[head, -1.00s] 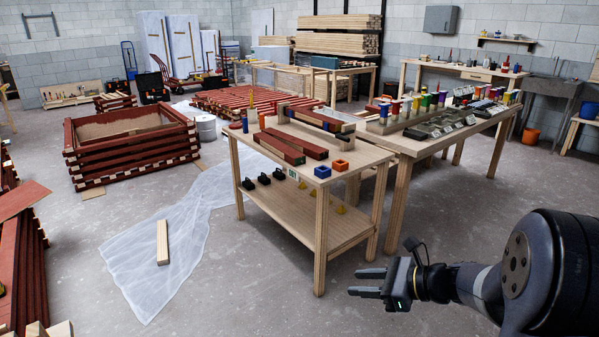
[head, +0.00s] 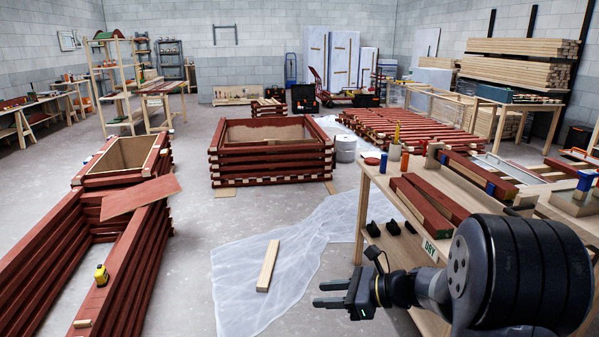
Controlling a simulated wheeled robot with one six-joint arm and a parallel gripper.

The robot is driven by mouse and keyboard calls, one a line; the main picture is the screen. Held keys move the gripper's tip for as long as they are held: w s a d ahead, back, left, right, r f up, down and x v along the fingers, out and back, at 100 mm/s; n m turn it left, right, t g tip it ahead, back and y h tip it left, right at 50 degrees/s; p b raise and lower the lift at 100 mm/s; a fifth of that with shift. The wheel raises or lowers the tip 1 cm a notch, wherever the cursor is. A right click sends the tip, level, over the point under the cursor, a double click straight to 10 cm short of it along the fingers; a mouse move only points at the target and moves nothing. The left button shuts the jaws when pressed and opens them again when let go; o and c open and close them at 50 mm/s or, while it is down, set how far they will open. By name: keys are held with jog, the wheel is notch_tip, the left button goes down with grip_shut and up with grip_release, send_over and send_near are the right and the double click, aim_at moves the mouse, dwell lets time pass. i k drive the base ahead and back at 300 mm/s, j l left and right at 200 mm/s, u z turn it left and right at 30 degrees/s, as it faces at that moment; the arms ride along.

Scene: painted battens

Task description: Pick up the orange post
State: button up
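My gripper (head: 318,293) is in the lower middle of the head view, pointing left. Its two fingers are apart with nothing between them, over the floor in front of the workbench (head: 366,190). On the bench's left end, a small upright orange-red piece (head: 404,161) stands beside a blue one (head: 383,164); it is too small to tell surely whether it is the orange post. My gripper is well apart from it, lower in the picture. My arm covers much of the bench's right part.
Dark red battens (head: 425,203) lie on the bench. A pale batten (head: 268,265) lies on a translucent sheet (head: 230,270) on the floor. A red timber box (head: 270,160) stands behind.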

aim_at(404, 163)
jog(key=i+j+u, duration=0.2)
jog(key=i, duration=1.45)
jog(key=i+l+z, duration=0.1)
jog(key=i+z, duration=0.55)
jog(key=z, duration=0.2)
jog(key=i+j+z, duration=0.1)
jog(key=i+z, duration=0.3)
jog(key=i+j+z, duration=0.2)
jog(key=z, duration=0.25)
jog(key=i+j+z, duration=0.45)
jog(key=z, duration=0.15)
jog(key=i, duration=0.1)
